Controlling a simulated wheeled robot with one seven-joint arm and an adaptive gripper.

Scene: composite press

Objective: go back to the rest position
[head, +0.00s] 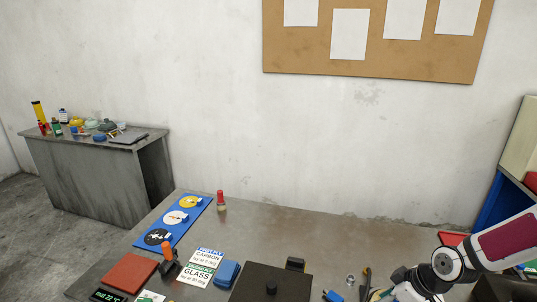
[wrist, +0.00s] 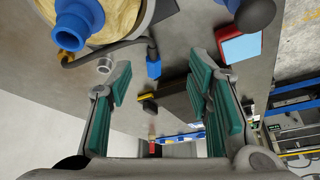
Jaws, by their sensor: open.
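My gripper (wrist: 160,78) is open in the wrist view, its two fingers with green pads spread wide. Nothing is held between the pads. In the head view my arm comes in from the right, and the gripper end is low at the bottom edge, largely cut off. The grey table (head: 310,232) spreads below and to the left of it. A dark box with a knob (head: 271,287) stands on the table to the left of my arm.
A round yellowish piece with a blue tube (wrist: 78,22) is close in the wrist view.

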